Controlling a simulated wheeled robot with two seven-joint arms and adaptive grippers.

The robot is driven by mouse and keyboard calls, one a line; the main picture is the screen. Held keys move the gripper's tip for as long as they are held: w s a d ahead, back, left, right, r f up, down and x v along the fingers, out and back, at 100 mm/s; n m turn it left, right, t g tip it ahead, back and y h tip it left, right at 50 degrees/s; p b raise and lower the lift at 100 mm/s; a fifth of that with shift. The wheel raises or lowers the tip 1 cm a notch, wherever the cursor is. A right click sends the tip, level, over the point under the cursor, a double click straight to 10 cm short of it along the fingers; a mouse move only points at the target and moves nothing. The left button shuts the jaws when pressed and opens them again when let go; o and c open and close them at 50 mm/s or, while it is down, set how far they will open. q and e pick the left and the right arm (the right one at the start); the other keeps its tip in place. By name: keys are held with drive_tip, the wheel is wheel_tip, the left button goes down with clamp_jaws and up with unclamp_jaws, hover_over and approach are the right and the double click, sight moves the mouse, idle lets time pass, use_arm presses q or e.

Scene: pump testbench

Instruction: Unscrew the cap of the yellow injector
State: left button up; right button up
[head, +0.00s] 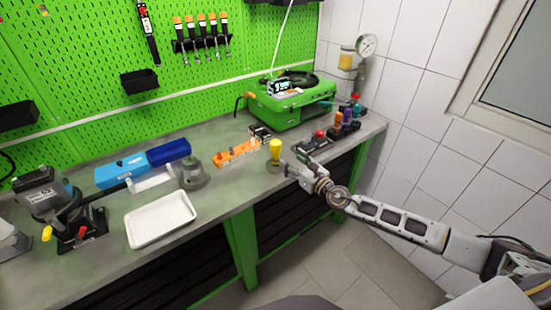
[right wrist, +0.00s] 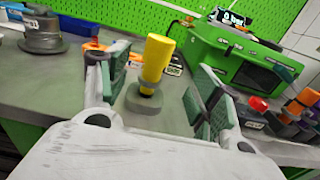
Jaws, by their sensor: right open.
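The yellow injector (head: 275,148) stands upright near the front edge of the grey workbench, in a round grey holder (head: 275,167). In the right wrist view the injector (right wrist: 156,60) is a yellow cylinder, with its lower part in the holder (right wrist: 143,103). I cannot make out a separate cap on it. My right gripper (head: 290,168) is just right of the injector in the head view. In the right wrist view the right gripper (right wrist: 155,95) is open, with a finger on either side of the injector and space between. My left gripper is not in view.
A green test machine (head: 290,103) stands behind the injector. An orange rack (head: 237,153) lies to its left and a small rack with coloured parts (head: 345,122) to its right.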

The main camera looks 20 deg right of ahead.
sight(279, 150)
drive_tip(key=shift+p+x, duration=0.4)
drive_tip(key=shift+x, duration=2.05)
drive_tip(key=shift+x, duration=2.6)
drive_tip(key=shift+s+a+f, duration=0.1)
drive_tip(key=shift+f, duration=0.1)
drive_tip(key=shift+c, duration=0.2)
drive_tip(key=shift+r, duration=0.1)
clamp_jaws()
